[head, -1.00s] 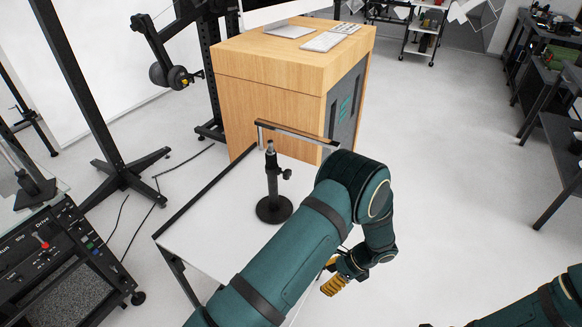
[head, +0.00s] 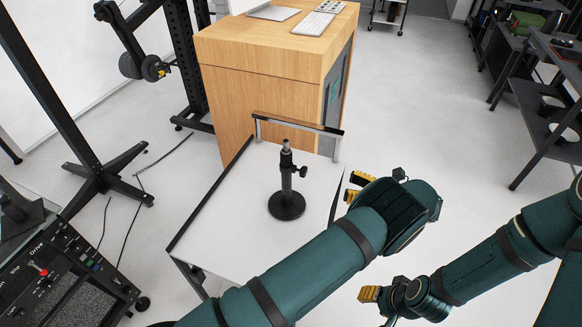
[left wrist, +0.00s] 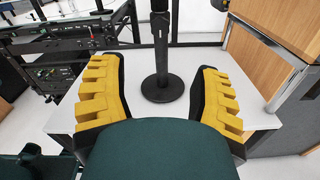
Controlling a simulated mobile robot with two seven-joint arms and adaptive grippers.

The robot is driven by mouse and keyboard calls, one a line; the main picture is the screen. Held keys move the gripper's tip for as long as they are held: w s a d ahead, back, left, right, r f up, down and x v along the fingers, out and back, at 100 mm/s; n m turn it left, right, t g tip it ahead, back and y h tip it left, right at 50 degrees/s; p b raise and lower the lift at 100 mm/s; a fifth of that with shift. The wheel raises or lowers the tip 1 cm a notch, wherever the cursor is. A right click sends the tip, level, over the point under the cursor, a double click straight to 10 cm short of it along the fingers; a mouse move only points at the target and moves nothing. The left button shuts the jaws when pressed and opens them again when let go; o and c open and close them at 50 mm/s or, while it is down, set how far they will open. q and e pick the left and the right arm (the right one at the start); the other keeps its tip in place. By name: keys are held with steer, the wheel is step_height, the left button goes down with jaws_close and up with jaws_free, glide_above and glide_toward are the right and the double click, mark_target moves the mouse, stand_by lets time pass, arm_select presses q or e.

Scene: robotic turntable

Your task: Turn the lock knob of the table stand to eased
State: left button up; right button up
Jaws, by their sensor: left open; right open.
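The black table stand (head: 287,190) stands upright on the white trolley top in the head view. Its lock knob (head: 304,171) sticks out to the right of the post. My left gripper (head: 357,187) is open and empty at the right edge of the trolley, apart from the stand. In the left wrist view my left gripper (left wrist: 160,95) has its yellow fingers spread wide, with the stand's base (left wrist: 162,88) seen beyond, between them. The knob is not clear there. My right gripper (head: 370,294) is lower, near the bottom, open and away from the stand.
The white trolley top (head: 235,225) has a raised rail (head: 298,124) at its far end. A wooden cabinet (head: 260,85) stands behind it. A control console (head: 65,265) is at lower left. Open floor lies to the right, before dark shelves (head: 545,110).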

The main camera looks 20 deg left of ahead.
mark_target(306, 173)
arm_select(q)
steer(key=a, duration=0.4)
steer(key=a+p, duration=0.1)
steer(key=a, duration=0.8)
steer(key=shift+w+a+r, duration=0.1)
steer(key=shift+w+a, duration=0.15)
steer(key=shift+a, duration=0.15)
steer(key=shift+c, duration=0.2)
jaws_close()
